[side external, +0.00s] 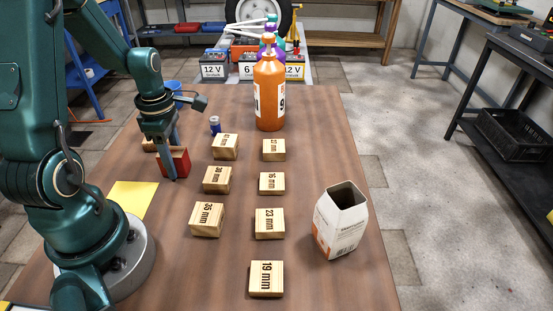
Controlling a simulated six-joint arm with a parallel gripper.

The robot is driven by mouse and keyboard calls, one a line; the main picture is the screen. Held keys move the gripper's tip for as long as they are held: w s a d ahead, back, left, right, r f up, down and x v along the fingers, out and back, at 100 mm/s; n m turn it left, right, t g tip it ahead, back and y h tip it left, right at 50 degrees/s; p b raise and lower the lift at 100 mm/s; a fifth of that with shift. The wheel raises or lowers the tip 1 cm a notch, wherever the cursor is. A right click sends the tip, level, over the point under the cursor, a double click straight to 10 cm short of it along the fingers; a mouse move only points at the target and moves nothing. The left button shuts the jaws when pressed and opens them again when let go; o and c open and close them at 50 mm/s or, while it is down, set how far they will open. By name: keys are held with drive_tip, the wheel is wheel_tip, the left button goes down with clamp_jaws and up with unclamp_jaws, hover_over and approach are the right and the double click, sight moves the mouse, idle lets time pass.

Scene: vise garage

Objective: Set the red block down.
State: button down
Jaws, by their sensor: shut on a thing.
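The red block (181,163) is in the side external view, left of the wooden blocks and low over the table. My gripper (170,165) is shut on it, with one finger in front of the block and pointing down. The block partly hides behind this finger. I cannot tell whether the block's underside touches the wooden table (310,165).
Wooden blocks with mm labels stand in two columns, such as the 35 mm block (207,219). A yellow sheet (133,198) lies near my base.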

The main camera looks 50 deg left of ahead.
sight(172, 152)
drive_tip(key=shift+c, duration=1.8)
unclamp_jaws()
wheel_tip(172, 152, up, 11)
drive_tip(key=shift+r, duration=0.45)
drive_tip(key=shift+d+r, duration=0.15)
drive_tip(key=shift+r, duration=0.05)
drive_tip(key=s+d+r+m+t, duration=0.1)
drive_tip(key=d+m+t, duration=0.1)
drive_tip(key=d+m, duration=0.6)
drive_tip(key=s+d+r+m+t, duration=0.1)
drive_tip(key=d+m, duration=0.6)
drive_tip(key=m, duration=1.2)
drive_tip(key=shift+s+d+r+t, duration=0.4)
drive_tip(key=shift+s+t, duration=0.25)
drive_tip(key=shift+t, duration=0.65)
